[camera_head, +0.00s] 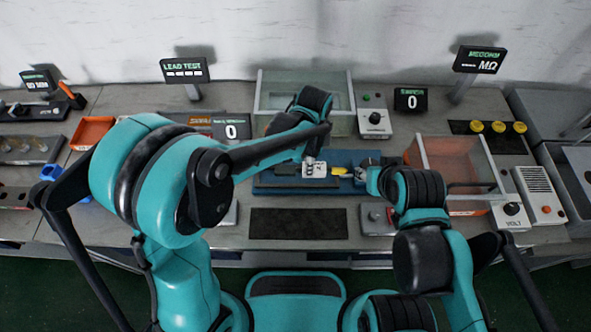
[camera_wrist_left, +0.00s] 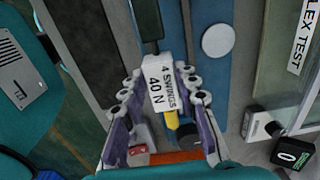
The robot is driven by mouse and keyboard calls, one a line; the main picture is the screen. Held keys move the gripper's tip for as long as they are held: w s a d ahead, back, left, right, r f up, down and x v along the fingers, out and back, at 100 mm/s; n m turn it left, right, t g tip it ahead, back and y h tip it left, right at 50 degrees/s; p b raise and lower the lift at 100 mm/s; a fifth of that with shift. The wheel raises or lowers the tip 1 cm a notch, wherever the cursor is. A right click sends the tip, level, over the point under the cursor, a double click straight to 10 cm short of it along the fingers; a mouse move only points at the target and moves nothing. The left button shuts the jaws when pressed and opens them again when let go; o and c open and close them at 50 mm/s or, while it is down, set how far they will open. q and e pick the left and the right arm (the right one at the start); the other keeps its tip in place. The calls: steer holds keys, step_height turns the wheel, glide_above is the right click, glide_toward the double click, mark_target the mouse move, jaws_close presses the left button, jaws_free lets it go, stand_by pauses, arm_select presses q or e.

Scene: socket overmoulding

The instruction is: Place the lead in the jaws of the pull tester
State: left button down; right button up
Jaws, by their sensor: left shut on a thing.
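My left gripper (camera_head: 314,160) is over the middle of a long blue bench fixture (camera_head: 264,184). I cannot tell whether these form the lead. A dark bar (camera_wrist_left: 148,20) lines up with the block's other end. My right gripper (camera_head: 364,172) is close to the yellow piece; its fingers are too small to read.
A dark mat (camera_head: 298,223) lies clear in front of the fixture. A glass-walled box (camera_head: 262,100) stands behind it. An open clear-walled bin (camera_head: 455,160) and a switch box (camera_head: 375,120) stand to the right. An orange tray (camera_head: 92,132) is at the left.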

mark_target(296, 170)
arm_select(q)
steer(key=a+f, duration=0.1)
steer(key=w+a+f, duration=0.1)
steer(key=w+a, duration=0.1)
steer(key=shift+a+f+b, duration=0.35)
steer(key=shift+f+b, duration=0.05)
step_height(296, 170, down, 4)
steer(key=shift+b, duration=0.8)
steer(key=shift+r, duration=0.1)
steer(key=shift+f, duration=0.2)
steer(key=c, duration=1.1)
jaws_free()
steer(key=shift+c, duration=0.2)
steer(key=shift+r, duration=0.1)
